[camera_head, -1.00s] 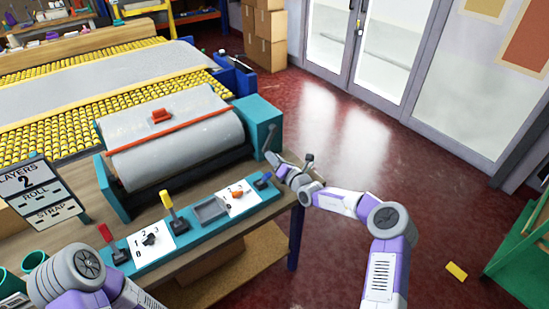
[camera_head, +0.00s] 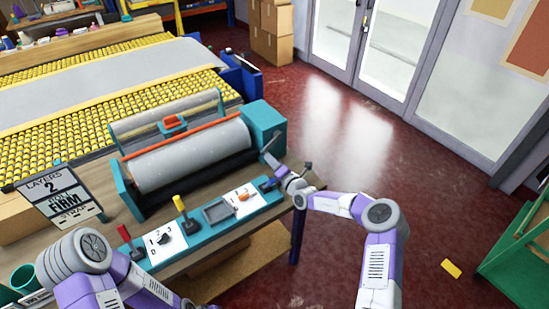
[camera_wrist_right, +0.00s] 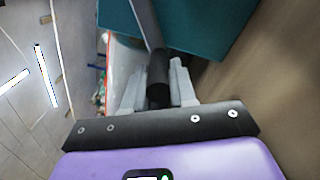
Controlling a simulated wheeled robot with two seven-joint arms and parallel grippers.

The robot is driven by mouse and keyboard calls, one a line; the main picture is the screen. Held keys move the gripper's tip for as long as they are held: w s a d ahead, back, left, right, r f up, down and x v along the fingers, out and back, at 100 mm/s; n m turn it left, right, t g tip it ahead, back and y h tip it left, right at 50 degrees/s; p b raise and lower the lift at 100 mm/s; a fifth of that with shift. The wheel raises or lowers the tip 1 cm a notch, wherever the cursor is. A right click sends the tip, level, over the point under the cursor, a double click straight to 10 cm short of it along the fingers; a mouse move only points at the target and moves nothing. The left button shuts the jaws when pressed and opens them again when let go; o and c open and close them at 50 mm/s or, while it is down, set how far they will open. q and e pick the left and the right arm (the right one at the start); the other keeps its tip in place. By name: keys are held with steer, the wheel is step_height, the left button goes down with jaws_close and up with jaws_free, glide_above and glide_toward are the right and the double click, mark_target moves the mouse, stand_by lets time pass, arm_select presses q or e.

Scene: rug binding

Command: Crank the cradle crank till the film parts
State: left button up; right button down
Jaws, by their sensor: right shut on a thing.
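The cradle (camera_head: 131,192) is teal and holds a speckled grey roll (camera_head: 190,160). An orange bar (camera_head: 185,138) runs along the roll's top, with an orange-red block on a teal mount (camera_head: 173,124) behind it. A second grey cylinder-like strip (camera_head: 140,124) lies behind the bar. My right gripper (camera_head: 281,170) is at the cradle's right end. In the right wrist view its fingers are shut on the black crank handle (camera_wrist_right: 158,82), at the end of the grey crank arm (camera_wrist_right: 145,22). My left arm is at the lower left; its gripper is out of frame.
A teal control panel (camera_head: 208,228) with red, yellow and blue levers lies in front of the cradle. A sign (camera_head: 58,196) reads layers 2, roll, firm, strap. A yellow roller bed (camera_head: 60,133) is behind.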

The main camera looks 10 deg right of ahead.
steer(key=shift+a+r, duration=0.25)
steer(key=shift+r, duration=0.15)
steer(key=c, duration=0.9)
jaws_free()
steer(key=shift+d+f, duration=0.1)
steer(key=shift+s+d+p, duration=0.2)
steer(key=shift+s+p, duration=0.15)
steer(key=shift+s, duration=0.1)
steer(key=p+v, duration=0.1)
steer(key=v, duration=0.5)
steer(key=shift+s, duration=0.3)
